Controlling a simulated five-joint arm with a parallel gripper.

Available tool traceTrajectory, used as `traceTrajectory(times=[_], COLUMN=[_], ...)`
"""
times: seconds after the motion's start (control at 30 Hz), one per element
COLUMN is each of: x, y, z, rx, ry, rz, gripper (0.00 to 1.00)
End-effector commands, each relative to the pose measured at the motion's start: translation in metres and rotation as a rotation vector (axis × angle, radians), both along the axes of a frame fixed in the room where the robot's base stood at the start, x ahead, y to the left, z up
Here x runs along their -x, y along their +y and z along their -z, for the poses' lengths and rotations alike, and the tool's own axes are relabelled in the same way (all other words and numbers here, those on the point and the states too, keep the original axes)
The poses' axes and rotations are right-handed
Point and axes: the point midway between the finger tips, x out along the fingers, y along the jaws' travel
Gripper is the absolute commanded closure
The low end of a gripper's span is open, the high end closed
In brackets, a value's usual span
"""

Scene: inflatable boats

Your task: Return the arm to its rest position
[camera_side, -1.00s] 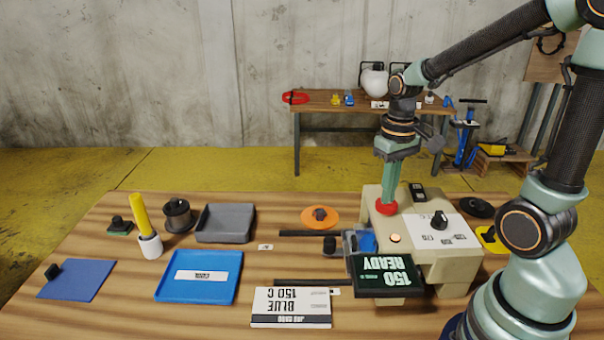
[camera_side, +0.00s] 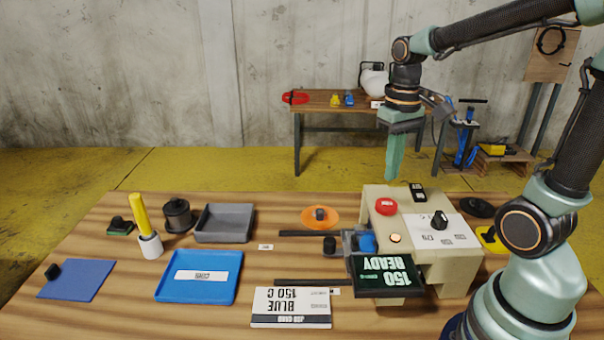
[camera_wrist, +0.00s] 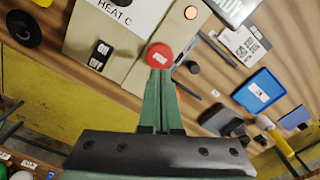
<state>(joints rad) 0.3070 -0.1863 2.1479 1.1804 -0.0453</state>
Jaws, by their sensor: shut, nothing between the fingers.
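My gripper (camera_side: 394,165) is shut and empty, pointing down above the beige machine (camera_side: 380,218). A red button (camera_side: 386,206) on top of the machine is below the fingertips, with a gap between them in the side view. In the wrist view the shut fingers (camera_wrist: 160,85) reach up toward the red button (camera_wrist: 160,56). The machine also carries a black rocker switch (camera_side: 418,192), a black knob (camera_side: 439,220) and a small lit lamp (camera_side: 395,238). Its dark display (camera_side: 386,275) reads "150 READY".
A blue tray (camera_side: 199,287), grey tray (camera_side: 224,223), white job card (camera_side: 291,307), yellow-handled tool (camera_side: 145,225), black spool (camera_side: 178,214) and orange disc (camera_side: 320,217) lie left of the machine. A back bench (camera_side: 330,106) stands against the wall. The air around my gripper is clear.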

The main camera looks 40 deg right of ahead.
Motion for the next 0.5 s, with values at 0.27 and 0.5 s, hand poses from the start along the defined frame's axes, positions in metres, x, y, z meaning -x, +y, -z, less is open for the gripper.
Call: traceTrajectory(times=[0.27,0.5], x=[0.0,-0.001], y=[0.0,0.014], z=[-0.002,-0.009], rx=[0.0,0.019], ry=[-0.001,-0.065], rz=[0.0,-0.038], gripper=[1.0,1.0])
